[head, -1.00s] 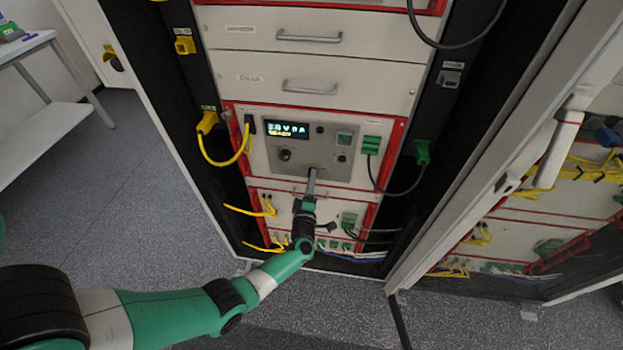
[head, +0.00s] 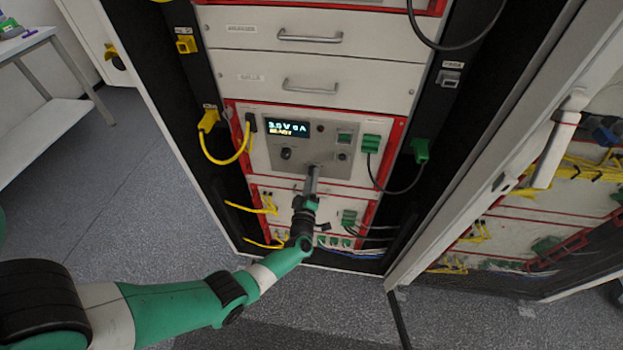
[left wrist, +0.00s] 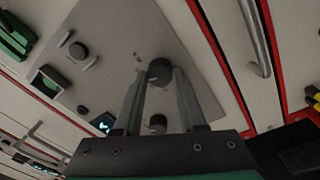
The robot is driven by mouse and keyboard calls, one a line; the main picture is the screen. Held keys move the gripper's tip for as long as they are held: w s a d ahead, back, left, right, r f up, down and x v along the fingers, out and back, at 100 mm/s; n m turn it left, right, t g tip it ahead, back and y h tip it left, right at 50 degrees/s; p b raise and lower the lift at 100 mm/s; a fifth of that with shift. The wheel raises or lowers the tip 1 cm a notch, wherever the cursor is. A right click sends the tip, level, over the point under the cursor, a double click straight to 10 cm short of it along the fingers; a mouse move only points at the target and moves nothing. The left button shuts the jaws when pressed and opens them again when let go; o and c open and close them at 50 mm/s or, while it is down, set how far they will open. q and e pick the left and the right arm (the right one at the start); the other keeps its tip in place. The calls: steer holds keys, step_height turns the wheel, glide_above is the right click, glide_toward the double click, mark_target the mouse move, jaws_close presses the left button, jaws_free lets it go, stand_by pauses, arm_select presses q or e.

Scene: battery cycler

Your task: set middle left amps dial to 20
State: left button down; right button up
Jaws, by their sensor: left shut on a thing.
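The grey cycler panel (head: 322,175) is in the middle of the rack in the head view. Its lit display (head: 288,129) shows small text, seemingly a volts and amps line over a second line. A black dial (head: 286,153) sits below the display. My left gripper (head: 313,168) reaches the panel's lower middle and hides the dial there. In the left wrist view, my left gripper (left wrist: 160,77) is shut on that black dial (left wrist: 159,68), one finger on each side. The other dial (left wrist: 158,122) shows between the fingers, nearer the camera. I cannot read the held dial's setting. My right gripper is not in view.
Drawers with handles (head: 310,86) are above. An open door stands right.

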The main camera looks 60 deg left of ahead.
arm_select(q)
steer(key=shift+c, duration=2.4)
jaws_free()
steer(key=p+v, duration=0.4)
steer(key=v, duration=0.7)
steer(key=shift+s+d, duration=0.2)
steer(key=shift+d, duration=0.1)
